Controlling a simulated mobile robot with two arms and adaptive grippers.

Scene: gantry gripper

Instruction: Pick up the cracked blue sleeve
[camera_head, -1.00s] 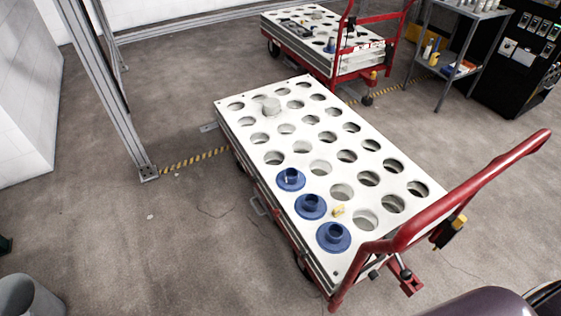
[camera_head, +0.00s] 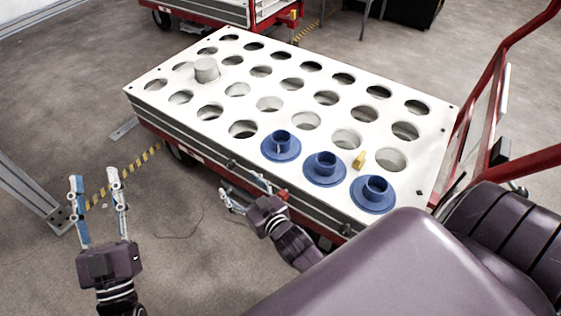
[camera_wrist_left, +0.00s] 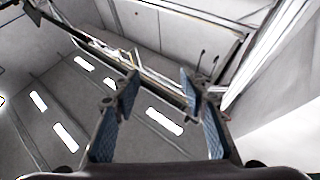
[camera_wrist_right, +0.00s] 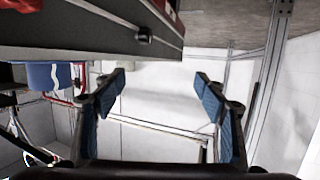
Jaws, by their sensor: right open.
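Three blue flanged sleeves stand upright in a row along the near edge of the white perforated cart top (camera_head: 160,83): a left one (camera_head: 281,147), a middle one (camera_head: 325,170) and a right one (camera_head: 373,193). The left one shows a thin pale vertical mark on its collar; I cannot tell surely if this is a crack. My right gripper (camera_head: 243,187) is open and empty, beside the cart's near edge, left of the sleeves and apart from them. My left gripper (camera_head: 98,203) is open and empty over the floor, left of the cart.
A small yellow piece (camera_head: 359,159) lies behind the middle and right sleeves. A pale cylinder (camera_head: 206,70) stands in the far left holes. Most holes look empty. The red cart handle (camera_head: 497,75) rises at the right. A second cart (camera_head: 215,10) stands behind.

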